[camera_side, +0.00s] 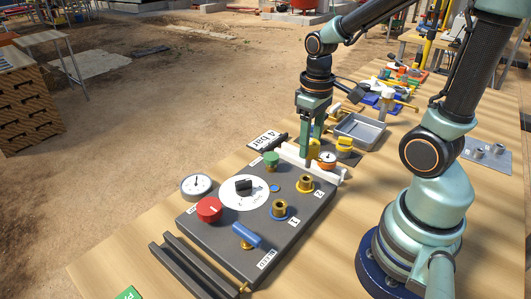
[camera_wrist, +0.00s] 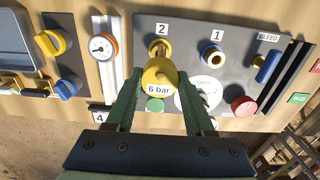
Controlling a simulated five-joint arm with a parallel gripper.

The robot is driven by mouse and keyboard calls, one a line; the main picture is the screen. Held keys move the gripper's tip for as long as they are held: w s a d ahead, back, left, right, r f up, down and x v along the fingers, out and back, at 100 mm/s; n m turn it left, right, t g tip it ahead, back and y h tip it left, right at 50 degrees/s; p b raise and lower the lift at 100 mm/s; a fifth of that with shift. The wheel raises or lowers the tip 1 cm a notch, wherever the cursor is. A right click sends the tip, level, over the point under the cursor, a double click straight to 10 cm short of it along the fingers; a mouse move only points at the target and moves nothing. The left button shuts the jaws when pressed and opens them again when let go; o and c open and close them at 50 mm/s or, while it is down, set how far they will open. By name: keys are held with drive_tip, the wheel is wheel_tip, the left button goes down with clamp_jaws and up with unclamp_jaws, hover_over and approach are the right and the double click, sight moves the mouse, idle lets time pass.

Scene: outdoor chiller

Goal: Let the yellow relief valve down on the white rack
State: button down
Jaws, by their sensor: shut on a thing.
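The yellow relief valve (camera_wrist: 159,78), its cap marked "6 bar", is between the two green fingers of my gripper (camera_wrist: 158,104) in the wrist view. My gripper is shut on it. In the side view my gripper (camera_side: 311,150) points down near the white rack, and its fingers mostly hide the valve. The white rack (camera_side: 292,153) runs along the far end of the dark panel. In the wrist view the rack (camera_wrist: 107,76) is a pale strip left of the valve, with an orange-rimmed gauge (camera_wrist: 102,46) on it. I cannot tell the valve's height above the rack.
The dark panel (camera_side: 225,252) carries brass ports 2 (camera_side: 306,183) and 1 (camera_side: 279,208), a red knob (camera_side: 209,210), a green knob (camera_side: 271,159) and a blue bleed handle (camera_side: 247,235). A grey tray (camera_side: 372,140) and a yellow knobbed part (camera_side: 344,144) stand beyond the rack.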

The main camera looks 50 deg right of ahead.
drive_tip(key=w+d, duration=1.1)
drive_tip(key=shift+f, duration=2.55)
drive_tip(key=shift+f, duration=0.35)
drive_tip(key=shift+f, duration=1.1)
drive_tip(key=shift+f, duration=0.25)
drive_tip(key=shift+f, duration=0.35)
drive_tip(key=shift+f, duration=0.45)
